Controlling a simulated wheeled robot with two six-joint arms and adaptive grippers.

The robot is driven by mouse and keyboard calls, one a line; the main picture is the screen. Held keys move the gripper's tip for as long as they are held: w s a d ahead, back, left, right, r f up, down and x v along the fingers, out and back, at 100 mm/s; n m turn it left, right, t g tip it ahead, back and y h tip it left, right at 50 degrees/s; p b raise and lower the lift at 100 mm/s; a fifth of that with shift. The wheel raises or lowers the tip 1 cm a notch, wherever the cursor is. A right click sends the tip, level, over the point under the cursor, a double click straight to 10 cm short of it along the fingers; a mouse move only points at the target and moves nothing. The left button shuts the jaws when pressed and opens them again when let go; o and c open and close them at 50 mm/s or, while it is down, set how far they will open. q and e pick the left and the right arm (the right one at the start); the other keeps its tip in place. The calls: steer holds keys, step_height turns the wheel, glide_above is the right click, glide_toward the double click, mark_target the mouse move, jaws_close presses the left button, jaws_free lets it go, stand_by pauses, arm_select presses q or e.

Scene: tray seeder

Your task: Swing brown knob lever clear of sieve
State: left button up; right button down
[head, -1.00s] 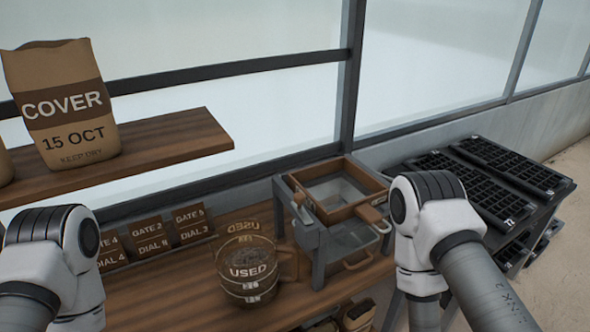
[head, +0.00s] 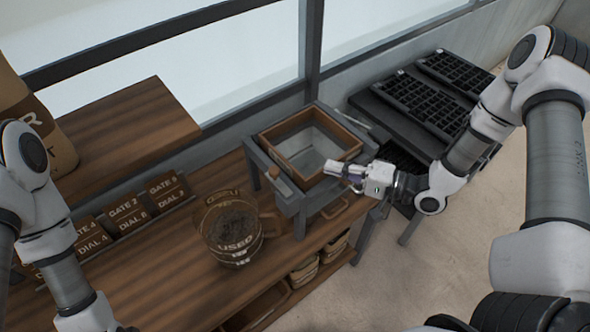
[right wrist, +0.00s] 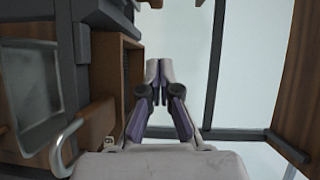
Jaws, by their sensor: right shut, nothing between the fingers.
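The sieve is a square wooden-rimmed box (head: 338,131) on a grey stand (head: 297,203), seen from above in the head view. A small brown knob (head: 280,180) shows at the stand's front left. My right gripper (head: 331,168) is shut and empty, over the near right side of the sieve box; it may hide other parts there. In the right wrist view its fingertips (right wrist: 158,72) are together with nothing between them. A brown block (right wrist: 97,122) and a wooden wall (right wrist: 131,75) lie to their left. Only my left arm shows, at the left edge.
A clear jug marked USED (head: 232,240) stands on the wooden bench left of the stand. Gate and dial cards (head: 125,213) stand behind it. Black seed trays (head: 420,100) lie on a dark table at the right. Open floor is at the right front.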

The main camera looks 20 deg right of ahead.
mark_target(278, 179)
steer(key=b+x, duration=0.1)
steer(key=x, duration=0.1)
steer(key=b+x, duration=0.1)
steer(key=x, duration=0.1)
steer(key=f+b+x, duration=0.1)
steer(key=x, duration=0.1)
steer(key=shift+w, duration=0.15)
steer(key=a, duration=0.1)
steer(key=s+a+b, duration=0.1)
steer(key=shift+a+r, duration=0.2)
steer(key=shift+a, duration=0.2)
steer(key=shift+a+b, duration=0.3)
steer(key=shift+a, duration=0.1)
steer(key=shift+w+a, duration=0.15)
arm_select(q)
step_height(278, 179, down, 6)
steer(key=shift+w+r, duration=0.1)
arm_select(e)
steer(key=shift+r, duration=0.1)
